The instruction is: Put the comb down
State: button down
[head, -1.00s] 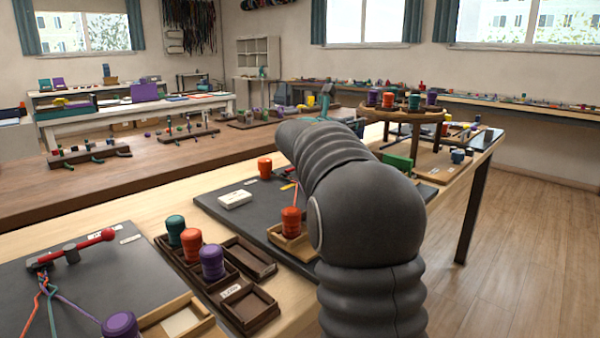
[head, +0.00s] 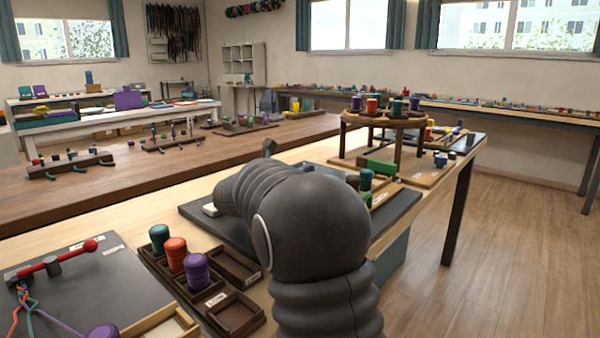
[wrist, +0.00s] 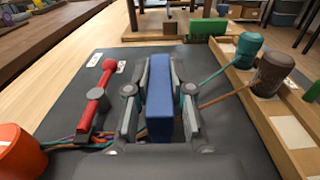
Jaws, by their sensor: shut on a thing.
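The comb (wrist: 159,98), a blue upright block in the wrist view, is between the two grey fingers of my gripper (wrist: 160,92), which is shut on it. Its lower end is hidden, so I cannot tell whether it touches the dark mat (wrist: 75,75) below. Coloured cords (wrist: 75,142) run on the left towards my fingers, and a teal and an orange cord run on the right to the teal bobbin (wrist: 243,50) and brown bobbin (wrist: 272,72). In the head view my arm hides my gripper and the comb.
A red lever with a round knob (wrist: 109,66) stands left of my gripper, and an orange bobbin (wrist: 18,152) is nearer left. A wooden tray (wrist: 283,130) borders the right. A green block (wrist: 203,26) lies beyond. A round stand with bobbins (head: 388,118) rises at the back.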

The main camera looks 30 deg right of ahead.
jog(key=shift+f, duration=0.2)
jog(key=shift+f, duration=0.15)
jog(key=c, duration=1)
grip_release()
